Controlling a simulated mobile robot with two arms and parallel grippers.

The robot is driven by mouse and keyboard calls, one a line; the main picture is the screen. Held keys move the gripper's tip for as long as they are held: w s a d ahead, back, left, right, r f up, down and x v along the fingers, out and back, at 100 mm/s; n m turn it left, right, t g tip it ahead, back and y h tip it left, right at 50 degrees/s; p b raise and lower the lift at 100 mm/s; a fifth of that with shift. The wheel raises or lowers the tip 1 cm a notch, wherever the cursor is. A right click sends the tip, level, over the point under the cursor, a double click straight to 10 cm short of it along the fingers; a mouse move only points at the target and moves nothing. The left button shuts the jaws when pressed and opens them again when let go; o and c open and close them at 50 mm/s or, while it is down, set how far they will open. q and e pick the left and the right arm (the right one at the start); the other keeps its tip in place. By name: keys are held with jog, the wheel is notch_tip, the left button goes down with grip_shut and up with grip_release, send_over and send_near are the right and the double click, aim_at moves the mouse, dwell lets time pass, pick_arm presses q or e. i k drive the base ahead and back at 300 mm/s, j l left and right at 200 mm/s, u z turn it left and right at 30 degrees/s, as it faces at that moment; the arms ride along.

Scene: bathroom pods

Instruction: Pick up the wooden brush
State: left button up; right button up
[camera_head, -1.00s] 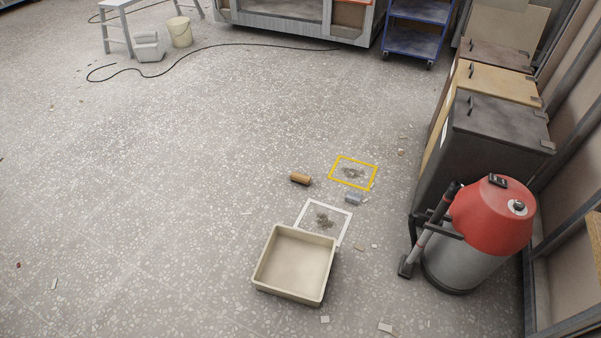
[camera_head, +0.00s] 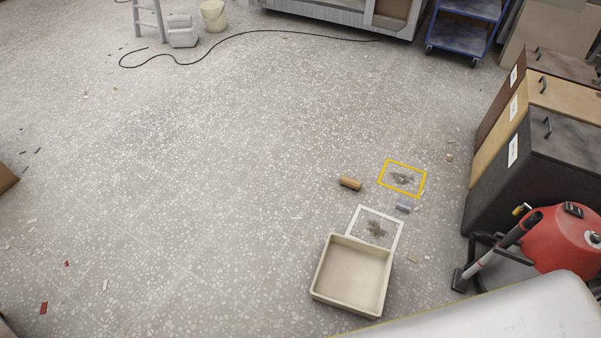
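A small brown block-like thing (camera_head: 350,183), which looks like the wooden brush, lies on the speckled floor right of the picture's middle. It is just left of a yellow square outline (camera_head: 381,182) and above a white square outline (camera_head: 352,222). It is too small to make out bristles. Neither of my grippers is in view.
A beige tray (camera_head: 318,289) stands below the white outline. A small grey piece (camera_head: 403,208) lies between the outlines. A red vacuum (camera_head: 560,240) and bins (camera_head: 525,170) stand at right. A pale surface (camera_head: 520,312) fills the bottom right corner. Floor at left is mostly clear.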

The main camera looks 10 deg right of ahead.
aim_at(351, 182)
jog(key=i+j+u, duration=0.5)
jog(key=i, duration=0.25)
jog(key=i+j+u, duration=0.25)
jog(key=i, duration=0.15)
jog(key=i+z, duration=0.4)
jog(key=i+j+z, duration=0.1)
jog(key=i+z, duration=0.3)
jog(key=i, duration=0.25)
